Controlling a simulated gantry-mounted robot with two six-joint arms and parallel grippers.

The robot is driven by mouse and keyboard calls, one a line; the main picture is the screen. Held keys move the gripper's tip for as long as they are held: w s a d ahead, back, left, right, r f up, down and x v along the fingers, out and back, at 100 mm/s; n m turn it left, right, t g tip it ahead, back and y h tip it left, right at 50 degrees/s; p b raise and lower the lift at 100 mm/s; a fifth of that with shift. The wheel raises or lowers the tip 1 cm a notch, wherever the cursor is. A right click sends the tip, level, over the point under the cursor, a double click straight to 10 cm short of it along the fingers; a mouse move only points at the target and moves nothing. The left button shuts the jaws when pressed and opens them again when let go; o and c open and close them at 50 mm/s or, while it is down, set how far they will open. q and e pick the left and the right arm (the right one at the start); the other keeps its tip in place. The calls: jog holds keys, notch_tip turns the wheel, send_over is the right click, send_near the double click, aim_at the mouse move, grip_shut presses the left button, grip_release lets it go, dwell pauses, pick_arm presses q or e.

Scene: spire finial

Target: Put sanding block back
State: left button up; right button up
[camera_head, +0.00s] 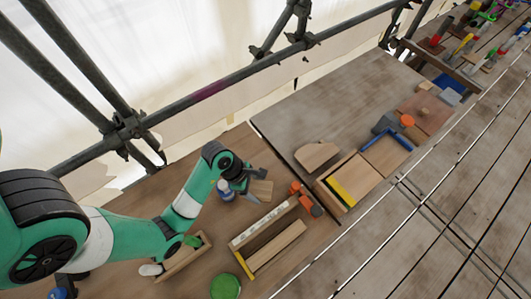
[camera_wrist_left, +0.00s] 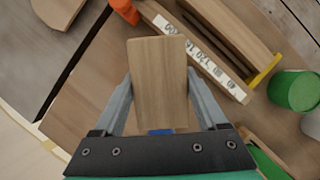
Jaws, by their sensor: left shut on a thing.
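The sanding block, a pale wooden block (camera_wrist_left: 158,80) with a bit of blue at its near end, lies between the fingers of my left gripper (camera_wrist_left: 155,105). The gripper is shut on it. In the head view the block (camera_head: 262,191) shows just right of my left gripper (camera_head: 240,182), over the wooden bench. I cannot tell the exact height of the block above the bench. My right gripper is in neither view.
A wooden rack (camera_head: 279,246) with a number-marked white strip and yellow end lies beside the block. Orange pieces (camera_head: 305,198), a green round container (camera_head: 226,286) and a wooden box (camera_head: 184,258) stand around. A scaffold rail runs behind.

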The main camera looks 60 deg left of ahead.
pick_arm(q)
jog(key=shift+f, duration=0.1)
jog(key=w+a+f+b, duration=0.3)
jog(key=a+f, duration=0.1)
jog(key=a, duration=0.4)
jog(key=b, duration=0.3)
send_over(256, 168)
jog(key=d, duration=0.2)
jog(key=f, duration=0.3)
jog(key=s+f, duration=0.1)
jog(key=shift+d+f, duration=0.15)
jog(key=shift+f, duration=0.25)
jog(key=shift+w+a+f, duration=0.2)
jog(key=shift+a, duration=0.2)
jog(key=f+b, duration=0.1)
jog(key=f, duration=0.2)
jog(key=shift+a, duration=0.2)
jog(key=shift+f, duration=0.3)
jog(key=shift+w, duration=0.1)
jog(key=shift+f, duration=0.2)
jog(key=o, duration=1.2)
